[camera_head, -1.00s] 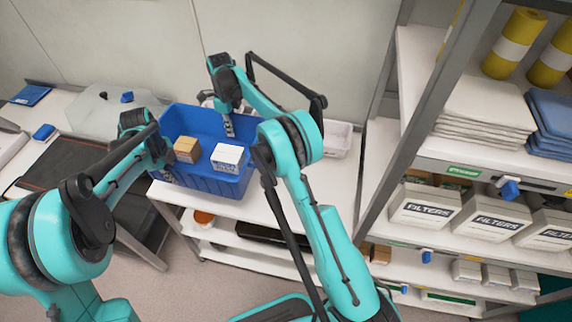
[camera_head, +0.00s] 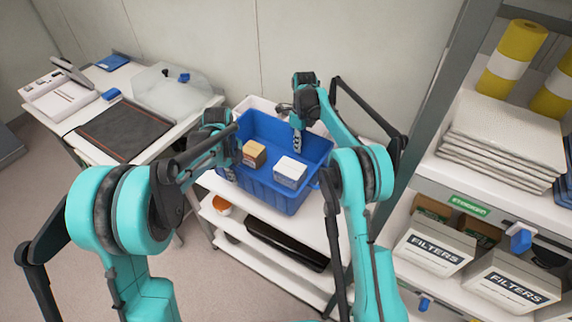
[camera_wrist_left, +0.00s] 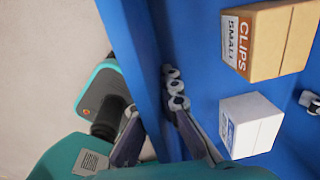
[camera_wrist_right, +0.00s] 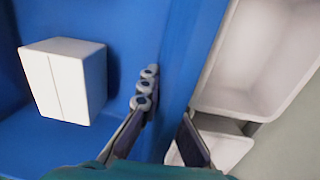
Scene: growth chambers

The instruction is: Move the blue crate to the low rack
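The blue crate (camera_head: 270,190) stands upright over the top shelf of a low white-shelved unit (camera_head: 225,188); I cannot tell whether it rests there or hangs just above. A brown clips box (camera_head: 253,154) and a white box (camera_head: 290,172) are inside it. My left gripper (camera_head: 229,168) is at the crate's left wall; in the left wrist view its fingers (camera_wrist_left: 152,115) straddle that wall. My right gripper (camera_head: 297,142) is at the back wall; its fingers (camera_wrist_right: 168,110) straddle the wall in the right wrist view. The outer fingertips are partly hidden.
White bins (camera_wrist_right: 255,60) stand close behind the crate. A tall rack (camera_head: 440,150) with filter boxes (camera_head: 435,247) is close on the right. A bench with a dark mat (camera_head: 122,132) is on the left. Open floor (camera_head: 50,190) shows at the left.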

